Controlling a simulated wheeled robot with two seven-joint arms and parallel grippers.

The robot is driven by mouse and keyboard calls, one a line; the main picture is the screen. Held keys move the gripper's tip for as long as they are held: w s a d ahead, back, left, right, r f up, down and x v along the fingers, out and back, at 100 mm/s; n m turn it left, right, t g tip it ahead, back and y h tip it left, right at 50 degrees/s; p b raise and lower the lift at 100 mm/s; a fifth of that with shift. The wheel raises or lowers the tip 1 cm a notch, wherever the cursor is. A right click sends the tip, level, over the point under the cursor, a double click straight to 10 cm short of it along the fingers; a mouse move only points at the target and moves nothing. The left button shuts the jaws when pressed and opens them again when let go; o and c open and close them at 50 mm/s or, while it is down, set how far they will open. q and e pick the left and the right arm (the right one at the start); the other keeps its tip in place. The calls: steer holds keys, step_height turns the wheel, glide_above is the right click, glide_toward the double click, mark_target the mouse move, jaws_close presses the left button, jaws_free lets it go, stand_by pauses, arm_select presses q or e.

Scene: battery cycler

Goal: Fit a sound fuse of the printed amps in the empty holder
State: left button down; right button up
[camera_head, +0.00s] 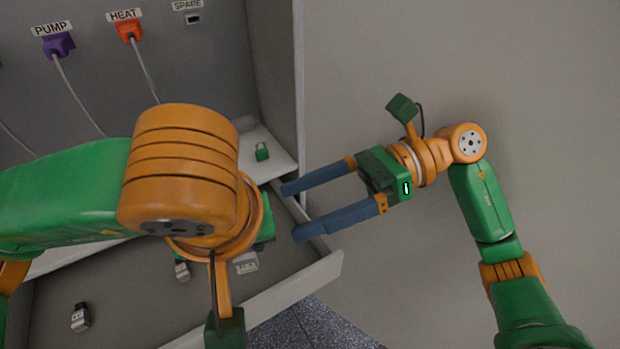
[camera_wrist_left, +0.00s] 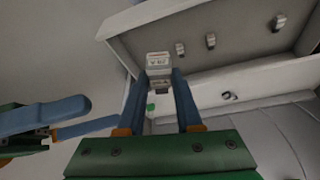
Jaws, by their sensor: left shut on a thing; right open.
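My left gripper (camera_wrist_left: 160,80) is shut on a pale grey block-shaped fuse (camera_wrist_left: 158,62) in the left wrist view. The fuse has a label with a red mark, too small to read. In the head view my left arm hides its fingers, and a pale labelled piece (camera_head: 246,263) showing below the wrist looks like the same fuse. Other fuses (camera_head: 80,317) (camera_head: 182,270) lie in an open grey drawer (camera_head: 310,277). My right gripper (camera_head: 294,211) is open and empty, beside the drawer's right side. I cannot make out the empty holder in either view.
A purple plug (camera_head: 57,46) under PUMP and an orange plug (camera_head: 129,30) under HEAT have hanging cables. The SPARE socket (camera_head: 193,19) has no plug. A green padlock-like thing (camera_head: 262,151) is on a pale ledge (camera_head: 275,164). Room right of the cabinet is clear around my right arm.

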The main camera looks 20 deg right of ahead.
arm_select(q)
steer(key=shift+s+d, duration=0.1)
steer(key=shift+s, duration=0.1)
steer(key=shift+w, duration=0.2)
arm_select(e)
steer(key=a+f, duration=0.1)
steer(key=a, duration=0.2)
steer(key=a+f+n+h, duration=0.1)
steer(key=a, duration=0.2)
steer(key=a+f+n, duration=0.1)
steer(key=a+f, duration=0.1)
steer(key=a, duration=0.1)
steer(key=shift+s+a+h, duration=0.25)
steer(key=shift+a+h, duration=0.1)
steer(key=shift+h, duration=0.05)
steer(key=shift+c, duration=0.2)
steer(key=c, duration=1.1)
arm_select(q)
steer(key=c, duration=0.5)
jaws_free()
arm_select(e)
steer(key=shift+c, duration=0.4)
